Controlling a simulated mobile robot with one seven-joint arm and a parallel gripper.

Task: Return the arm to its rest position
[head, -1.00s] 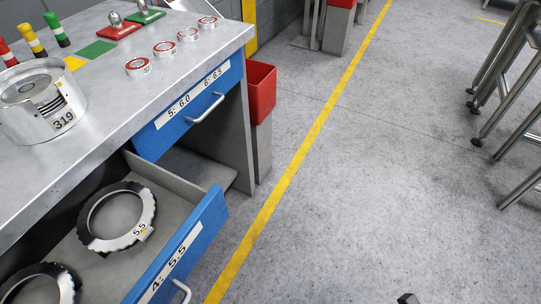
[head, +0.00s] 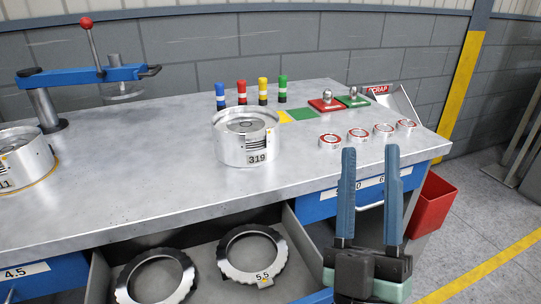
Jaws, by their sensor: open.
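My gripper (head: 370,165) is at the lower right of the head view, in front of the bench. Its two long blue-grey fingers point up and stand apart with nothing between them. Behind the fingers are the blue drawer labelled 6 (head: 330,203) and the bench's front edge. The rest of my arm below the gripper is out of view.
The metal bench (head: 130,165) carries a drum marked 319 (head: 247,150), coloured markers and several red-rimmed rings. An open drawer (head: 205,268) juts out at the lower left of the gripper, holding toothed rings. A red bin (head: 433,205) stands to the right.

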